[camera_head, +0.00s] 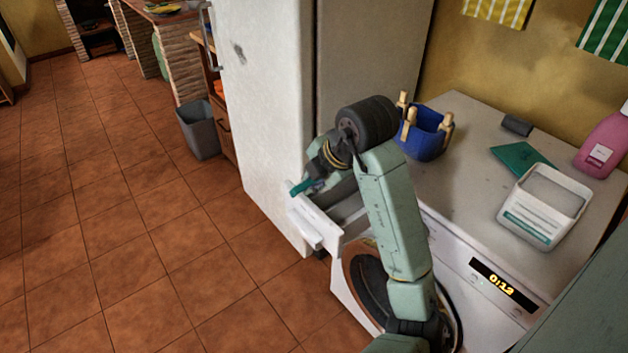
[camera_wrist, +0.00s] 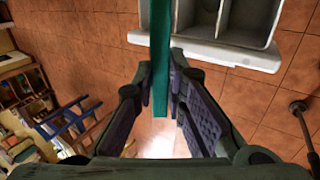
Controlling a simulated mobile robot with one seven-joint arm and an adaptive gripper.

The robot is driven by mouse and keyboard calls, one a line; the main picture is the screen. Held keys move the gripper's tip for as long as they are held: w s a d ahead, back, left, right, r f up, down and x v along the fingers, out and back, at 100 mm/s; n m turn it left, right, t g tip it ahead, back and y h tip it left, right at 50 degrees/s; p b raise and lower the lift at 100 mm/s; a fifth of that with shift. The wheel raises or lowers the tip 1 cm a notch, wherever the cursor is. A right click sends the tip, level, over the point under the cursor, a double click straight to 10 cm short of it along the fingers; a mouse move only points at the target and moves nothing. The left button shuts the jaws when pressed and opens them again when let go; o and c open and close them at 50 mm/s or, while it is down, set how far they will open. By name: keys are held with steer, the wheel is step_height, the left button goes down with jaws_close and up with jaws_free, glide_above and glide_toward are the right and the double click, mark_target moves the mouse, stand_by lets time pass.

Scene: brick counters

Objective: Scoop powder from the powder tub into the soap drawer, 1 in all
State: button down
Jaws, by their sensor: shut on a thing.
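My gripper (camera_head: 316,178) is shut on a teal scoop (camera_head: 300,187), held beside and above the soap drawer (camera_head: 318,230). In the wrist view the gripper (camera_wrist: 173,78) pinches the scoop's narrow teal handle (camera_wrist: 160,70); the scoop's bowl and any powder in it cannot be made out. The white drawer is pulled out of the washing machine's front. Its front lip (camera_wrist: 205,48) and grey compartments show at the top of the wrist view, with no powder visible in the parts seen. The white powder tub (camera_head: 528,229) with a teal label stands on the machine top at right.
A blue basket with clothespins (camera_head: 422,140), a dark block (camera_head: 517,126), a flat teal piece (camera_head: 522,158) and a pink bottle (camera_head: 604,145) are on the top. The white fridge (camera_head: 265,100) stands close left of the drawer. A grey bin (camera_head: 199,130) is on the floor.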

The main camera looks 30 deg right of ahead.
steer(key=g, duration=0.4)
steer(key=w+g, duration=0.1)
steer(key=g, duration=0.1)
steer(key=shift+r+g, duration=0.3)
steer(key=shift+r, duration=1.85)
